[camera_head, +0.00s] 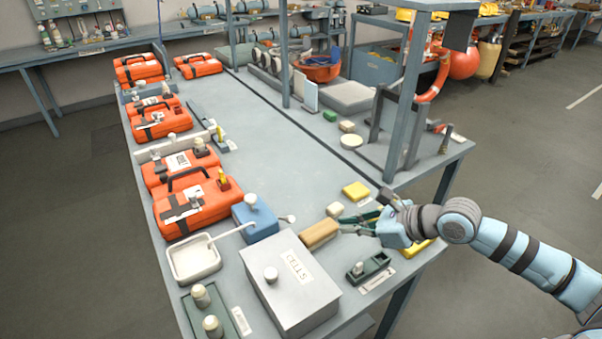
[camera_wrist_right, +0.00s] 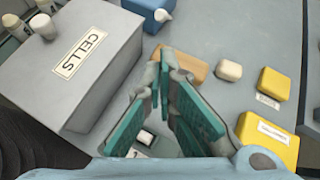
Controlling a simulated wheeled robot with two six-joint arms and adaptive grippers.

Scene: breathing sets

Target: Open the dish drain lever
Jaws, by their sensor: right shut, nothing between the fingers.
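A white square dish (camera_head: 183,274) sits at the left front of the bench, beside a blue block (camera_head: 258,228) with a white knob on top. A thin pale rod (camera_head: 232,231) runs between the dish and the block. A small white lever-like piece (camera_head: 288,218) sticks out at the block's right side; it also shows in the wrist view (camera_wrist_right: 163,15). I cannot tell which part is the drain lever. My right gripper (camera_head: 342,224) is shut and empty, near the tan block (camera_head: 320,234), to the right of the blue block and apart from it. My left gripper is out of view.
A grey CELLS box (camera_head: 283,291) with a knob stands at the front. A dark green tray (camera_head: 369,268), a cream block (camera_head: 334,210) and yellow blocks (camera_head: 356,191) lie nearby. Orange cases (camera_head: 194,213) line the left edge. The bench middle is clear.

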